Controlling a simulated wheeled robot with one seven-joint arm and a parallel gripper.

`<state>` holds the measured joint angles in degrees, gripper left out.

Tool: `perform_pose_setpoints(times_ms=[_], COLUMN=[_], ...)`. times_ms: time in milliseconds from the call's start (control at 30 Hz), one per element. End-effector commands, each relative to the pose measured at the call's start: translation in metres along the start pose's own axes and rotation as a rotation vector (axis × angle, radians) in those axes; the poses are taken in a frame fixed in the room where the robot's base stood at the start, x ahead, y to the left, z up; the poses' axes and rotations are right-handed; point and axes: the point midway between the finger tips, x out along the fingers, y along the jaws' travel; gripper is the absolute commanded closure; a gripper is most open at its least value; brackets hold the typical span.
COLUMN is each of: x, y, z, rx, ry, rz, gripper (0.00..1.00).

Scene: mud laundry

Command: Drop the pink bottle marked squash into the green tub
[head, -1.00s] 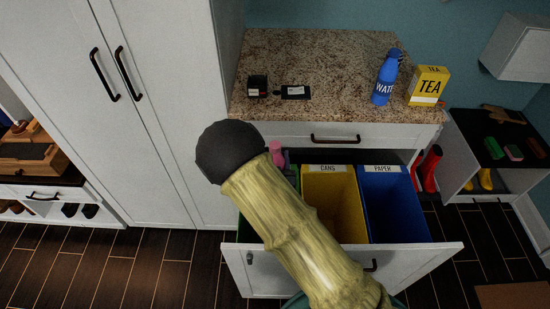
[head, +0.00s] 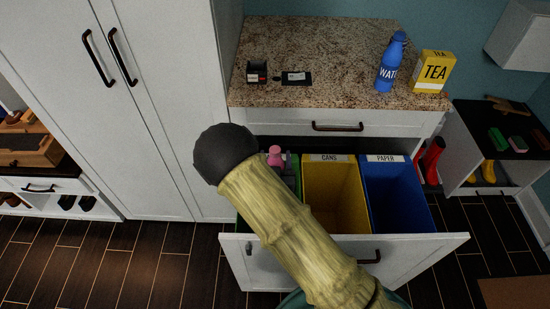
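The pink bottle (head: 275,154) shows only its top, at the back of the green tub (head: 297,174). The arm hides the rest, so its marking cannot be read, and I cannot tell whether it is inside the tub or held above it. Only a strip of the green tub shows, left of the yellow one in the open drawer. My gripper is mostly hidden behind my arm. A small grey piece (head: 288,160) right beside the bottle may be part of it. Whether the fingers are open or shut on the bottle does not show.
A yellow CANS tub (head: 335,190) and a blue PAPER tub (head: 392,195) share the pulled-out white drawer (head: 420,252). The counter above holds a blue water bottle (head: 390,65), a yellow tea box (head: 432,72) and small dark items. Tall cabinets stand at left.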

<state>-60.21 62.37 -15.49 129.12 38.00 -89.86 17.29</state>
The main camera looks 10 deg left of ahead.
Motion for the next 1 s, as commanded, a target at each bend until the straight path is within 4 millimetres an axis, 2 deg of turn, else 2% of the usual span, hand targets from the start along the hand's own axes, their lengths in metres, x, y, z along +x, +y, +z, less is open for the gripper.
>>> perform_pose_setpoints(times_ms=[33,67,467,667,1000], x=[0.000,0.000,0.000,0.000,0.001], y=[0.000,0.000,0.000,0.000,0.000], z=[0.000,0.000,-0.005,-0.026,-0.079], rx=[0.000,0.000,0.001,0.002,0.003], ry=[0.000,0.000,0.000,0.002,0.002], rz=[0.000,0.000,0.000,0.001,0.001], gripper=[0.31,0.25,0.25,0.25,0.25])
